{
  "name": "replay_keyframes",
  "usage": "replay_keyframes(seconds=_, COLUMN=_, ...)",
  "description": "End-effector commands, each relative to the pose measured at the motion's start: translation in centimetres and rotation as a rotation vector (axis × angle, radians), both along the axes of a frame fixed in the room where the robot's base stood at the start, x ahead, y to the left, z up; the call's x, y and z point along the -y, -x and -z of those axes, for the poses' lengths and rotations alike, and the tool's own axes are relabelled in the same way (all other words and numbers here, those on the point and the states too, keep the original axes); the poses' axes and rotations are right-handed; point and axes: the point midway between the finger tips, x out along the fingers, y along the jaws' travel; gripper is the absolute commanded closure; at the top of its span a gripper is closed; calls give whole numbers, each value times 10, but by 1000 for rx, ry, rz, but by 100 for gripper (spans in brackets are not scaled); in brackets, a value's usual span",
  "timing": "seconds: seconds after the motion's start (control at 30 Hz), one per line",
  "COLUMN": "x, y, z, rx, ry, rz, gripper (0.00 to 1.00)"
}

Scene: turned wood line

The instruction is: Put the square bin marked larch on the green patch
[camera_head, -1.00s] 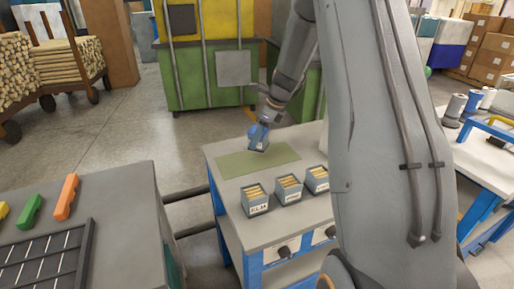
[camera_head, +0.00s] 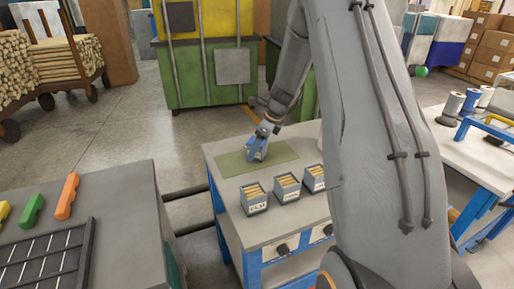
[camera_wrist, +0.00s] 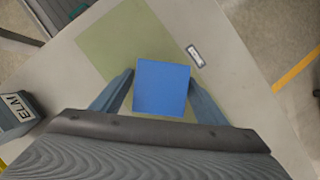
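My gripper (camera_wrist: 161,92) has its two fingers against opposite sides of a plain blue square box (camera_wrist: 162,88). No mark can be read on the box. In the head view, the gripper and the blue box (camera_head: 257,148) are over the green patch (camera_head: 232,165) on the grey-topped bench; whether the box touches it I cannot tell. The patch also shows in the wrist view (camera_wrist: 115,40), partly covered by the box. Near the bench front stand a bin marked ELM (camera_head: 254,205), a middle bin (camera_head: 287,193) and a third bin (camera_head: 313,184), their labels too small to read.
The bins hold pale sticks, and the third is partly near my arm. A small white label (camera_wrist: 195,55) lies by the patch's edge. Another grey bench (camera_head: 120,200) with coloured blocks is at left. A green and yellow container (camera_head: 205,80) stands behind.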

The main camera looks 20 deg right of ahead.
Motion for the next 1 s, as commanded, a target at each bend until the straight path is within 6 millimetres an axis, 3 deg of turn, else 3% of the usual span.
replay_keyframes(seconds=0.37, x=2, y=1, z=-8, rx=2, ry=1, rz=1, gripper=33)
replay_keyframes(seconds=0.8, x=24, y=22, z=-82, rx=5, ry=2, rz=2, gripper=33)
replay_keyframes(seconds=1.0, x=31, y=30, z=-106, rx=1, ry=0, rz=1, gripper=33)
